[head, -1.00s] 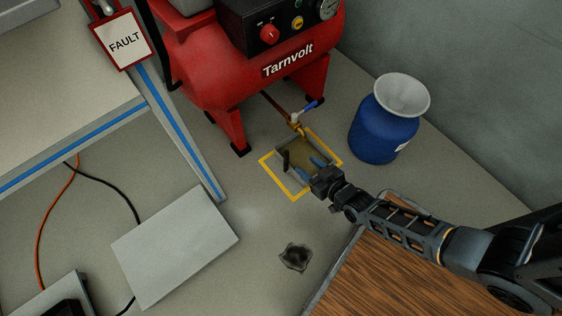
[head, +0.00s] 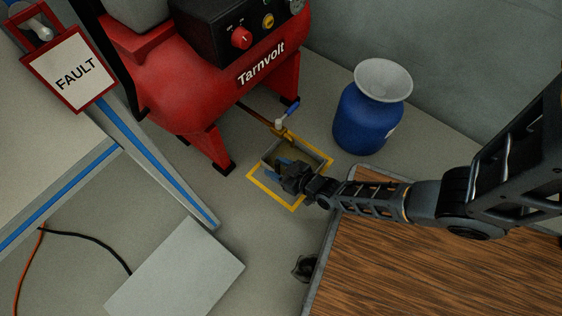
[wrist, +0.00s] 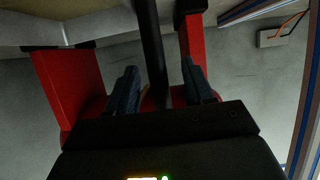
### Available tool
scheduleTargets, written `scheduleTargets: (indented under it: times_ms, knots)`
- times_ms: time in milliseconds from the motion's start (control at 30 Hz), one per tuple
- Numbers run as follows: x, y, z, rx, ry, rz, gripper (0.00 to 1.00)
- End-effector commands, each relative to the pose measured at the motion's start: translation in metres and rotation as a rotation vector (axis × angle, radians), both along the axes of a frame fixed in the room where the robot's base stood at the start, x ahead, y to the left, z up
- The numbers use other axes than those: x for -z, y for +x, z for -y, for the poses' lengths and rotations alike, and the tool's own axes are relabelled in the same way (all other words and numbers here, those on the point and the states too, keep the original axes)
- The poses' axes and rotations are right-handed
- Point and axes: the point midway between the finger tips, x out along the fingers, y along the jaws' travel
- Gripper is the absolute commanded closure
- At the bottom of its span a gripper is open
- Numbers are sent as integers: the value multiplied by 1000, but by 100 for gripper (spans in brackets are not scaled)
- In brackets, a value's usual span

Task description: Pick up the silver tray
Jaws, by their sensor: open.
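The silver tray (head: 303,154) is a shallow grey metal pan with a brownish inside. It sits on the floor within a yellow outlined square, under the valve end of the red compressor. My gripper (head: 278,166) reaches over the tray from the right, its two blue-tipped fingers apart and covering part of it. In the wrist view, a black upright bar (wrist: 152,50) stands between the open fingers (wrist: 160,80). It may be the tray's handle; I cannot tell whether the fingers touch it.
The red compressor (head: 190,95) stands behind the tray, with a blue-levered valve (head: 285,115) above its back edge. A blue drum (head: 365,118) stands right of it. A wooden-topped surface (head: 420,260) is at lower right. A pale panel (head: 180,270) lies lower left.

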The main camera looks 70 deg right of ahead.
Motion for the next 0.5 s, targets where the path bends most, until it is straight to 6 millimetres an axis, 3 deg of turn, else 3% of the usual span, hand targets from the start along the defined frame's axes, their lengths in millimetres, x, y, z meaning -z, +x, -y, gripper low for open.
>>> scheduleTargets:
  times_ms: [267,500]
  knots:
    - [1,-2,2,2,0,-1,49]
    - [1,-2,2,2,0,-1,72]
